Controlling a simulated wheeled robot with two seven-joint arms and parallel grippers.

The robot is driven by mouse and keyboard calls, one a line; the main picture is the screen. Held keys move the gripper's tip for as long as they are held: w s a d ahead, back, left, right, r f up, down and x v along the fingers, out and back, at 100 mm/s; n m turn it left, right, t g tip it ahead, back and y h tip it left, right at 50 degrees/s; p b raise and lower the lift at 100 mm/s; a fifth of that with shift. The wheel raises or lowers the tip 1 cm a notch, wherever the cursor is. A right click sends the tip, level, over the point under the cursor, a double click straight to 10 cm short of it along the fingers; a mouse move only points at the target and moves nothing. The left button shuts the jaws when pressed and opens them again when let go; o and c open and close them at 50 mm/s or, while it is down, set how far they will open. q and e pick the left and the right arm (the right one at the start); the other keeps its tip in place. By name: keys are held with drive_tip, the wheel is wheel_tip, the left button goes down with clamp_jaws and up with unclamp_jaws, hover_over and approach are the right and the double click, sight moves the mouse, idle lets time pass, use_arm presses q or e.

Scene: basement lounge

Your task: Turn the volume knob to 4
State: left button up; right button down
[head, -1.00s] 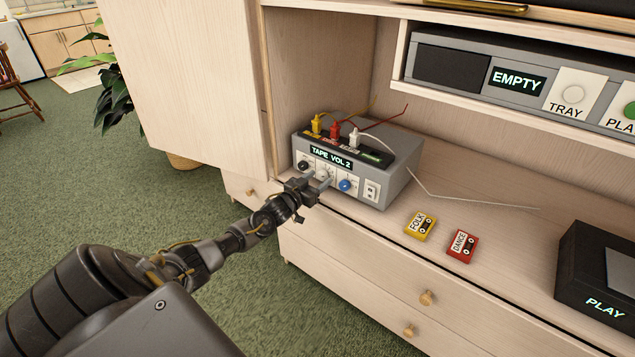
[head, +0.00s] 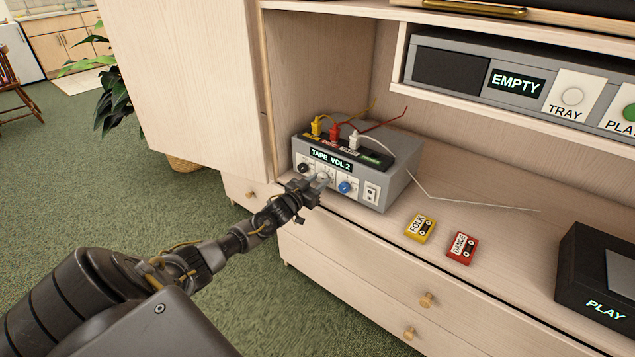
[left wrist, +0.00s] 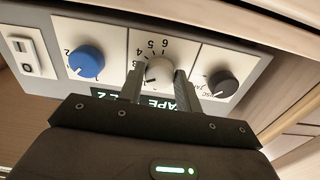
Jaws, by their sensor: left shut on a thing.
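The grey amplifier box (head: 395,180) stands on the cabinet top, and its display (head: 331,160) reads "TAPE VOL 2". The pale middle knob (left wrist: 158,70) sits on a white panel with a number scale around it; 4, 5 and 6 are legible in the left wrist view. My left gripper (head: 318,183) is at the box's front, with its fingers on either side of this knob, shut on it. The fingers hide part of the scale and the knob's pointer. A black knob (head: 303,167) and a blue knob (head: 345,187) flank it. My right gripper is not in view.
A white rocker switch (head: 371,193) is right of the blue knob. Yellow, red and white plugs (head: 354,138) stand on top of the box. Yellow (head: 420,228) and red (head: 462,247) cassettes and a black player (head: 600,260) lie to the right. A cabinet door (head: 190,80) is at left.

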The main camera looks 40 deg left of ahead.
use_arm(q)
drive_tip(key=m, duration=0.2)
drive_tip(key=shift+m, duration=0.3)
drive_tip(key=m+p, duration=0.1)
drive_tip(key=m, duration=0.6)
drive_tip(key=shift+m, duration=0.8)
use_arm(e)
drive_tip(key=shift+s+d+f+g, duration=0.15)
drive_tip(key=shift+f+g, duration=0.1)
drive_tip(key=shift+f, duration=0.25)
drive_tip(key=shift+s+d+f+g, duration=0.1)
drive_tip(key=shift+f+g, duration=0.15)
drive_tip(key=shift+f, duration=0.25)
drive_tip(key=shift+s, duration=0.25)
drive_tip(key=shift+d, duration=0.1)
use_arm(q)
drive_tip(key=o, duration=1)
drive_tip(key=shift+c, duration=0.2)
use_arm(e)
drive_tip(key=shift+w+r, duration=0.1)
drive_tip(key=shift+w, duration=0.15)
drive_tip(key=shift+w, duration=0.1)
